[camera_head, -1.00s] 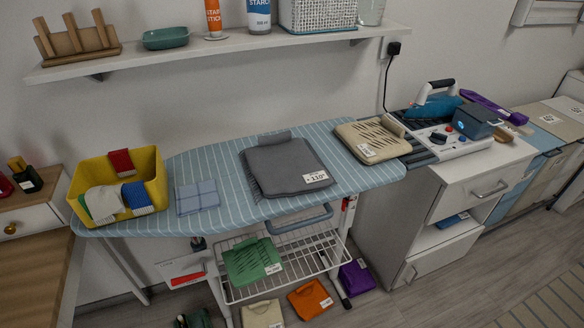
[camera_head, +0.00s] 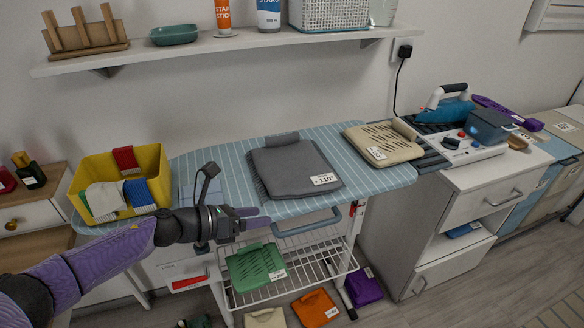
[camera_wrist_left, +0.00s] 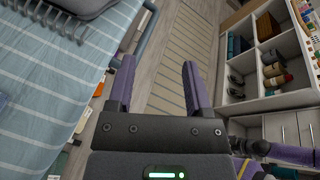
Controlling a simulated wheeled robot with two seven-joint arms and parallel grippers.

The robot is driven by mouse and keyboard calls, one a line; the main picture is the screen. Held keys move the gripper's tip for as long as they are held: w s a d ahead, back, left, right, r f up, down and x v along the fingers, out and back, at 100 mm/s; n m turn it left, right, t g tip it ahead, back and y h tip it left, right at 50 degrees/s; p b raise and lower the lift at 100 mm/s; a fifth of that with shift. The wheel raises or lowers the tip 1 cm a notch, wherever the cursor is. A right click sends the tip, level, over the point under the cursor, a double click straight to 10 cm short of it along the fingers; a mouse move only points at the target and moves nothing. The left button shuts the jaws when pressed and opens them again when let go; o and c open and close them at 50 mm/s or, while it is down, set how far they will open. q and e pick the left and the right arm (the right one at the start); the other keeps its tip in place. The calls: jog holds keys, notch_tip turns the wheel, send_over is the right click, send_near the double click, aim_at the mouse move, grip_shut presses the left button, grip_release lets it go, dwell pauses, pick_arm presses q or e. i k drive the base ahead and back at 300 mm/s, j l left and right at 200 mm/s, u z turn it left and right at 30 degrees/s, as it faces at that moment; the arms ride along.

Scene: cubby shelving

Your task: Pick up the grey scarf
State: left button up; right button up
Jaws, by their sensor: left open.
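The grey scarf (camera_head: 292,170) lies folded flat on the striped ironing board (camera_head: 385,186), with a rolled edge at its back, a fringe on its left and a white price tag at its front right. In the left wrist view a corner of the scarf (camera_wrist_left: 85,5) shows at the top left. My left gripper (camera_head: 262,218) is open and empty at the board's front edge, in front of the scarf and apart from it. Its two purple fingers (camera_wrist_left: 157,85) stand apart in the wrist view. My right gripper is not in view.
A yellow bin (camera_head: 153,163) with cloths stands at the board's left end. A beige fringed textile (camera_head: 384,145) lies right of the scarf. A blue handle (camera_head: 307,222) juts from the front edge. A shelf (camera_head: 220,43) hangs above. A wire rack (camera_head: 300,262) is below.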

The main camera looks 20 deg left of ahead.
aim_at(288, 167)
jog(key=i+j, duration=0.3)
jog(key=i, duration=0.15)
jog(key=i+j, duration=0.3)
jog(key=i, duration=0.15)
